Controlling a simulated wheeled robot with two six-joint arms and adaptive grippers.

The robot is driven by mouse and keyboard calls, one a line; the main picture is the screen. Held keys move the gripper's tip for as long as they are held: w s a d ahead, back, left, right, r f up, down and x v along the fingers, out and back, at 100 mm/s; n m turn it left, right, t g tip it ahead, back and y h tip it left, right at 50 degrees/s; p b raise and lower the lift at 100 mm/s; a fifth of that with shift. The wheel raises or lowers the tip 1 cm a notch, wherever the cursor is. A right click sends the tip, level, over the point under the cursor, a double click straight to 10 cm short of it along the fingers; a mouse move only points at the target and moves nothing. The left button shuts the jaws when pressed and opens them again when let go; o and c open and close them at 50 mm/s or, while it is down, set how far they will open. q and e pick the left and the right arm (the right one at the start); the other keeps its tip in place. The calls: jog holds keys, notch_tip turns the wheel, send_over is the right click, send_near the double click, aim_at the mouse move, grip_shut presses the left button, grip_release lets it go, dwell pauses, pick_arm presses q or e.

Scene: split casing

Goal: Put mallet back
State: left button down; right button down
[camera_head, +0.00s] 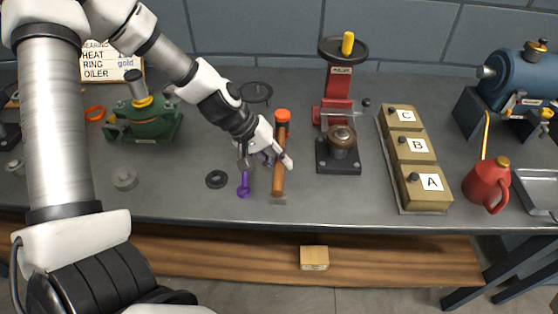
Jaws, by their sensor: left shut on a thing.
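The mallet (279,176) has an orange-red head with a dark band and a brown handle. It is over the middle of the grey bench, head toward the back wall and handle toward the front edge. My left gripper (267,160) reaches down from the upper left and is shut on the mallet's handle, partly hiding it. Whether the mallet touches the bench is hard to tell. A small grey piece (279,201) shows at the handle's end. My right gripper is not in view.
A purple tool (243,187) and a black ring (216,179) lie just left of the mallet. A red press (337,90) stands to the right, then boxes marked A, B and C (416,150) and a red can (485,184). A green casing (147,120) stands left.

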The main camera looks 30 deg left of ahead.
pick_arm(q)
jog(key=shift+f, duration=0.25)
jog(key=c, duration=1)
grip_release()
jog(key=shift+o, duration=0.2)
notch_tip(320, 180, up, 7)
jog(key=p, duration=0.6)
jog(key=shift+r+p, duration=0.15)
jog(key=shift+p, duration=0.2)
